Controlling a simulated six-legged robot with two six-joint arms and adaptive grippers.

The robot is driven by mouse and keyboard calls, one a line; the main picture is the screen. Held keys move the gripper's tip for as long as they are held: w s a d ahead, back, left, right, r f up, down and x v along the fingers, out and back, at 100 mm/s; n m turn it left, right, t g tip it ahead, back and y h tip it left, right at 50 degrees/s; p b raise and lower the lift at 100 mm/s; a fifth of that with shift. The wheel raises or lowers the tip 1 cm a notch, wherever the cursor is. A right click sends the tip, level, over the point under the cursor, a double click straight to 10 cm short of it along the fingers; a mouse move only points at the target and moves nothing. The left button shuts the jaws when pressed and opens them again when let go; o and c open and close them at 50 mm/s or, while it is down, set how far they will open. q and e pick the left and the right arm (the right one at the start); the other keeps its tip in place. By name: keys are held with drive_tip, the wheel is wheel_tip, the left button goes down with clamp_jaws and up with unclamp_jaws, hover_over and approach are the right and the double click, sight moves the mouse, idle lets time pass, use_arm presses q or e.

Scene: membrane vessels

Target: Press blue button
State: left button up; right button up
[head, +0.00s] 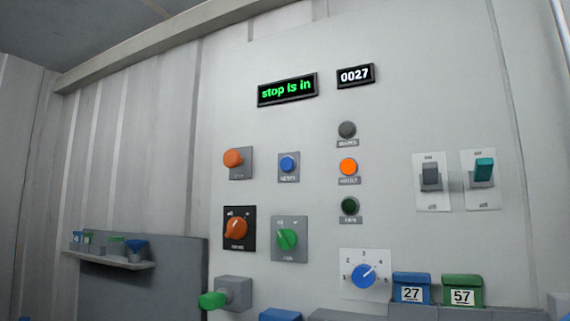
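The blue button (288,164) is a small round blue cap on a grey square plate on the wall panel, with a small label below it that I cannot read surely. It sits right of an orange-red mushroom button (234,158) and above a green rotary knob (287,239). Nothing covers it. Neither of my grippers shows in the head view.
A display (288,89) reads "stop is in"; a counter (355,76) reads 0027. An orange lamp (348,167) is lit between two dark lamps. Below are an orange knob (236,228), a blue dial (364,275), and blue 27 (411,289) and green 57 (462,291) boxes.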

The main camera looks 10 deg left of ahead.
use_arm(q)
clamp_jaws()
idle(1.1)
